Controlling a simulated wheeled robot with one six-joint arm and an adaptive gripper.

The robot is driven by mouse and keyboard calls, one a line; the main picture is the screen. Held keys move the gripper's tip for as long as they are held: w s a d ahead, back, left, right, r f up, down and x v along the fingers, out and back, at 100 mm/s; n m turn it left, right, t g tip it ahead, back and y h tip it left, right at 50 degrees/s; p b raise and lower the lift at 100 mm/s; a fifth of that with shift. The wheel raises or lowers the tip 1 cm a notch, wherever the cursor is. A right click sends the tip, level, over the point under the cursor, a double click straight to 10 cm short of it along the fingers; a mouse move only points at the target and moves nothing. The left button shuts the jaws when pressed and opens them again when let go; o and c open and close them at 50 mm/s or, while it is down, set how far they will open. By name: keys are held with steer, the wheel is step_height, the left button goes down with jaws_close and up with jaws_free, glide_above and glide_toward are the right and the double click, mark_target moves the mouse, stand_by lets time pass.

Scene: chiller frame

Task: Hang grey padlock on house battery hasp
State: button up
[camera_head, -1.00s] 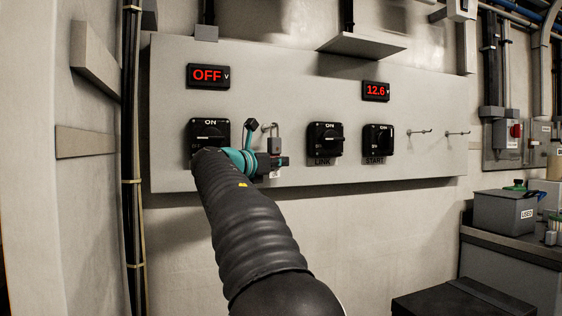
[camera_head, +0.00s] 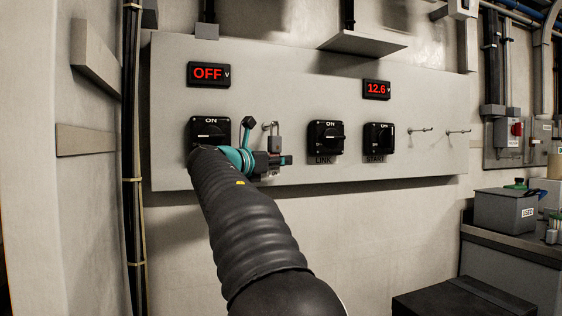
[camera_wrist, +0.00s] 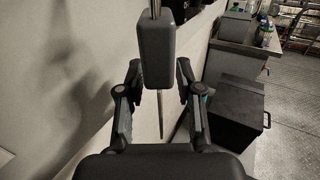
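The grey padlock (camera_head: 275,144) hangs upright from a small hook (camera_head: 269,126) on the wall panel, right of the leftmost rotary switch (camera_head: 205,130). In the wrist view the padlock (camera_wrist: 155,55) shows its body and metal shackle between my finger tips. My gripper (camera_head: 282,160) is at the padlock's lower end. In the wrist view my gripper (camera_wrist: 158,68) is open, with a gap on both sides of the padlock. The leftmost switch's label is hidden by my arm, so I cannot read it as house battery. I cannot make out its hasp.
The LINK switch (camera_head: 325,138) and START switch (camera_head: 378,138) are to the right on the panel (camera_head: 230,75). Two empty hooks (camera_head: 420,131) (camera_head: 457,133) project further right. A grey bin (camera_head: 503,211) stands on a bench; a black box (camera_head: 460,298) stands low at right.

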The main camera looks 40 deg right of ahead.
steer(key=v, duration=1.1)
steer(key=w+a+f+m+t+y, duration=0.1)
steer(key=w+f+m+y, duration=0.15)
steer(key=f, duration=0.25)
steer(key=w+a+f+m+y, duration=0.1)
steer(key=f+m, duration=0.2)
steer(key=f, duration=0.3)
steer(key=s+a+f+m+y, duration=0.2)
steer(key=s+f+m+y, duration=0.1)
steer(key=f, duration=0.4)
steer(key=s+a+f+m+y, duration=0.2)
steer(key=s+a+f+y, duration=0.1)
steer(key=f, duration=0.3)
steer(key=s+a+f+m+y, duration=0.4)
steer(key=s+f, duration=0.4)
steer(key=s, duration=0.5)
steer(key=s+a+f+m+y, duration=0.4)
steer(key=s+a+f+m, duration=0.2)
steer(key=s, duration=0.7)
steer(key=shift+a+f+m, duration=0.35)
steer(key=shift+a+f, duration=0.9)
steer(key=shift+f, duration=0.15)
steer(key=shift+s, duration=0.15)
